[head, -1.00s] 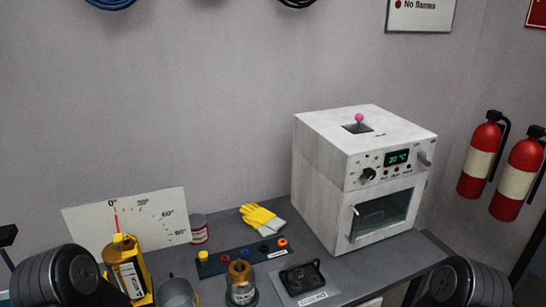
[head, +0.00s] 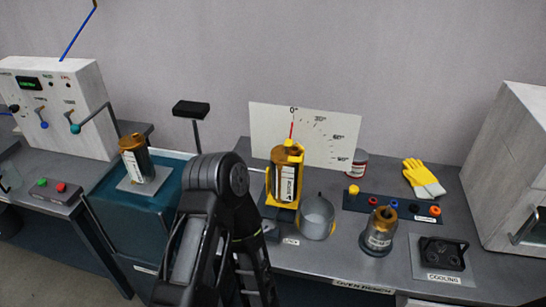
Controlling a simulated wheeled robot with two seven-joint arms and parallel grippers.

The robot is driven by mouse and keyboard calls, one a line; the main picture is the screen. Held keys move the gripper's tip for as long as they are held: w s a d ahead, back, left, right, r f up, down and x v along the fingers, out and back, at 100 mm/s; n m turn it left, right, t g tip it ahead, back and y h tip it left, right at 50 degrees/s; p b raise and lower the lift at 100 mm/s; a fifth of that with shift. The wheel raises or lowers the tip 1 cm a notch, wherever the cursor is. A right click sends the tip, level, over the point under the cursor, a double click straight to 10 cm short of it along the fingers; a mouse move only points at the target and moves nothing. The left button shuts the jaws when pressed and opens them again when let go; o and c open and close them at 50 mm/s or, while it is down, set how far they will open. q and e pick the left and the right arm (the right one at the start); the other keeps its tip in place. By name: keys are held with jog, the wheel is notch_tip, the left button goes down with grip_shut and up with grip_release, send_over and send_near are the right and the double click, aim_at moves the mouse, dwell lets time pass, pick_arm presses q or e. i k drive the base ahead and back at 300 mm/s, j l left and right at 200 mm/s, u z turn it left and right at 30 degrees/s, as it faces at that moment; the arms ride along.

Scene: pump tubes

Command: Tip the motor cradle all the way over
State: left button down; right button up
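My dark arm rises in front of the cradle's left side and hides part of the bench there. I cannot make out fingertips of either gripper. My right arm is out of view.
A grey metal cup (head: 317,218) stands right of the cradle. Further right are another motor (head: 380,231), a cap rack (head: 384,205), yellow gloves (head: 423,177), a cooling plate (head: 442,253) and a white oven (head: 510,165). At left, a third motor (head: 137,158) stands on a teal-topped cart.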

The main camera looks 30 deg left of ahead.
aim_at(293, 206)
jog(key=u, duration=0.8)
